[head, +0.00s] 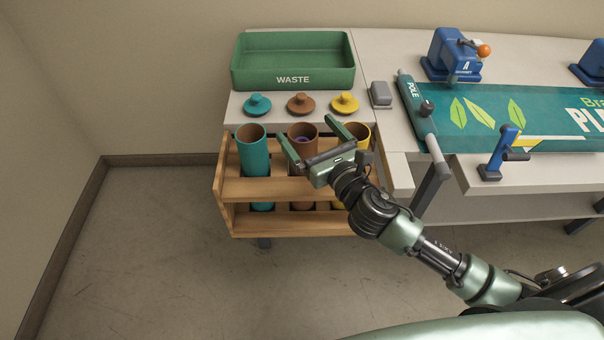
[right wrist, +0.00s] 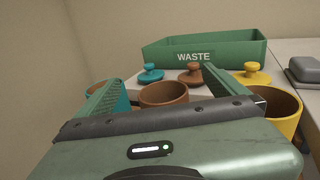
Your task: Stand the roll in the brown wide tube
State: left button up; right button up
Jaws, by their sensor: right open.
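The brown wide tube (head: 303,130) stands upright in the wooden rack, between the teal tube (head: 253,153) and the yellow tube (head: 358,131). A small purple patch (head: 300,140) shows inside the brown tube's mouth; it may be the roll, but most of it is hidden. My right gripper (head: 304,127) is open, its two fingers spread on either side of the brown tube's mouth, with nothing seen between them. In the right wrist view the brown tube's rim (right wrist: 163,87) shows between the fingers. My left gripper is not in view.
Behind the rack are teal (head: 257,105), brown (head: 300,104) and yellow (head: 345,103) knobbed lids and a green waste bin (head: 292,80). A grey block (head: 381,95) and a teal banner (head: 520,125) lie to the right. The floor (head: 150,260) left of the rack is clear.

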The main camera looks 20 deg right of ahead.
jog(key=s, duration=0.3)
jog(key=shift+s+d, duration=0.35)
dwell(0.8)
